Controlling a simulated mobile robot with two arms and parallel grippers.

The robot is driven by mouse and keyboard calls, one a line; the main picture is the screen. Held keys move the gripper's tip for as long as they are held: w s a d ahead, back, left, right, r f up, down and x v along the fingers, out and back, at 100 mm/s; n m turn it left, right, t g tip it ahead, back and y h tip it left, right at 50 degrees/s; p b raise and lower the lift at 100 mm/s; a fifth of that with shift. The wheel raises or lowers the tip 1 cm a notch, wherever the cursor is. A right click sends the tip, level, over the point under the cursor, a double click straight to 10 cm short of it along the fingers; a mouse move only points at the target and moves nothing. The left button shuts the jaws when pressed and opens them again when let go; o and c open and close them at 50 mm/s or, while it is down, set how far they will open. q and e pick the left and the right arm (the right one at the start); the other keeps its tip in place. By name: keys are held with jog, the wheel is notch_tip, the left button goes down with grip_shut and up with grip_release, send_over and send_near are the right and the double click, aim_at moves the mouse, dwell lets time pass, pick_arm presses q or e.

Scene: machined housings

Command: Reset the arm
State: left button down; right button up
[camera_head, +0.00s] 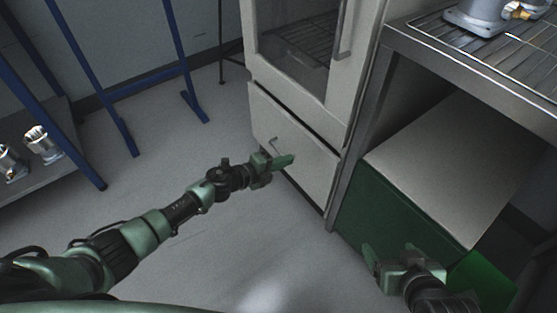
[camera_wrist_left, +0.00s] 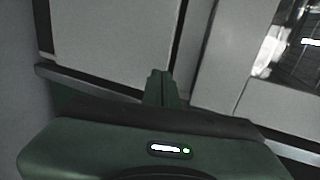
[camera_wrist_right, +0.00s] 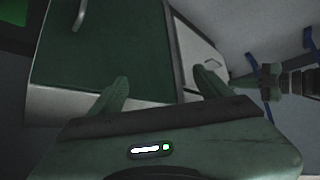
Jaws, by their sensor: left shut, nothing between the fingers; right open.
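My left arm reaches out from the lower left in the head view. Its gripper (camera_head: 284,161) is shut and empty, in front of the lower drawer (camera_head: 291,150) of the white cabinet. The closed fingers also show in the left wrist view (camera_wrist_left: 161,88). My right gripper (camera_head: 390,257) is low at the right in the head view, in front of the green cabinet (camera_head: 385,207). In the right wrist view its two fingers (camera_wrist_right: 160,92) are spread apart with nothing between them.
A metal rack (camera_head: 468,60) at the upper right carries a machined housing (camera_head: 478,14). Blue frames (camera_head: 123,142) stand at the left, by a shelf with metal housings (camera_head: 43,143). The grey floor (camera_head: 190,150) between is clear.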

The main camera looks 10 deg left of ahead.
pick_arm(q)
jog(key=shift+p+v, duration=0.3)
jog(key=shift+v, duration=1)
pick_arm(e)
jog(key=shift+s+d+f+g+h, duration=0.1)
jog(key=shift+s+d+f+g, duration=0.2)
jog(key=shift+s, duration=0.35)
jog(key=shift+s+d+f+g+h, duration=0.1)
jog(key=shift+s+d+f+g, duration=0.05)
jog(key=shift+s+f+g, duration=0.4)
jog(key=shift+s+d+f+g+h, duration=0.1)
jog(key=shift+s+d+f+g, duration=0.15)
jog(key=shift+s, duration=0.5)
